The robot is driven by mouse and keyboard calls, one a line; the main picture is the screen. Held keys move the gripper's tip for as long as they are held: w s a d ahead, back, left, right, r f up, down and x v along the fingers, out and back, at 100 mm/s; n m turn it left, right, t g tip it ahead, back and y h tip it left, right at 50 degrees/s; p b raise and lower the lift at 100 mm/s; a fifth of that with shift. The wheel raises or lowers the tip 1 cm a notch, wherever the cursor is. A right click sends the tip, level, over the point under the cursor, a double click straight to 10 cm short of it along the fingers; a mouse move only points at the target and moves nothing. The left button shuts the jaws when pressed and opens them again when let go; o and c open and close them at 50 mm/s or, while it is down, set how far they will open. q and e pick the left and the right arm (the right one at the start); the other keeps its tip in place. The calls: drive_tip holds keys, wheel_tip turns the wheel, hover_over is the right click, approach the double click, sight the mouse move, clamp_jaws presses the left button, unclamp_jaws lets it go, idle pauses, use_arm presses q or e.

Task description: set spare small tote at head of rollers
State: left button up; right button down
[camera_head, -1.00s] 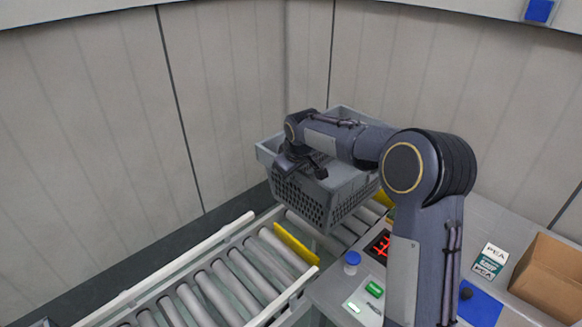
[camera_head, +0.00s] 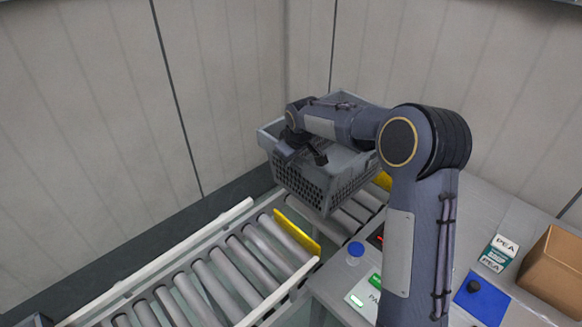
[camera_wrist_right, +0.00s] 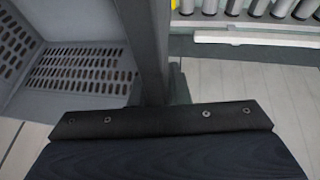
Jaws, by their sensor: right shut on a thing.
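A grey small tote (camera_head: 308,186) with slotted walls is at the far end of the roller conveyor (camera_head: 232,270) in the head view. My right gripper (camera_head: 304,155) is shut on the tote's near left wall; the fingertips are partly hidden. The tote looks upright and covers part of the far rollers; whether it touches them I cannot tell. In the right wrist view the tote's slotted inside (camera_wrist_right: 75,75) shows at the left, and the rollers show at the top right. My left gripper is not in view.
A yellow strip (camera_head: 297,232) crosses the rollers in front of the tote. Light wall panels stand behind.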

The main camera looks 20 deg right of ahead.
drive_tip(key=shift+w+f+b, duration=0.1)
drive_tip(key=shift+f+b, duration=0.35)
drive_tip(key=shift+f, duration=1.05)
wheel_tip(320, 180, down, 12)
drive_tip(key=b, duration=0.8)
drive_tip(key=shift+f+b, duration=0.25)
drive_tip(key=shift+b, duration=0.15)
drive_tip(key=c, duration=1.3)
unclamp_jaws()
drive_tip(key=b+v, duration=0.1)
drive_tip(key=v, duration=0.6)
drive_tip(key=shift+s+r, duration=0.2)
drive_tip(key=shift+r, duration=0.15)
